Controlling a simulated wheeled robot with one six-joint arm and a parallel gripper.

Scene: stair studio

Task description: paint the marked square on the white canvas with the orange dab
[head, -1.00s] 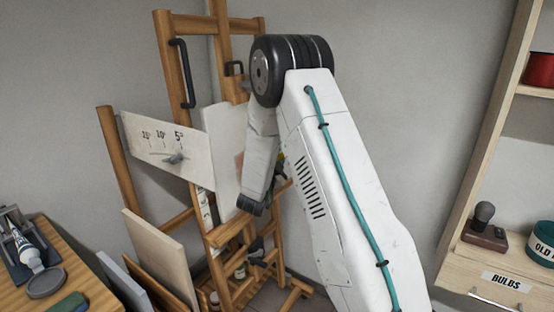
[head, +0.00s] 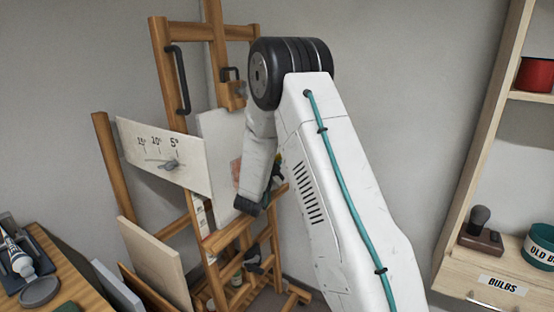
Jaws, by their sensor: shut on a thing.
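The white canvas (head: 215,135) stands upright on the wooden easel, and my arm covers its right part. A reddish-orange patch (head: 235,172) shows on the canvas just left of my arm; I cannot tell whether it is the marked square or paint. A small dark and yellow-green bit (head: 278,170) shows between my arm links, too small to identify. My gripper is hidden behind my arm, and so is whatever it may hold. I cannot make out an orange dab.
The easel (head: 161,80) has a tilted angle-scale board (head: 190,180) with a grey knob on its left. Boards (head: 155,262) lean below. A wooden table (head: 75,293) with a paint tube (head: 20,262) is at lower left; a shelf (head: 455,270) is at right.

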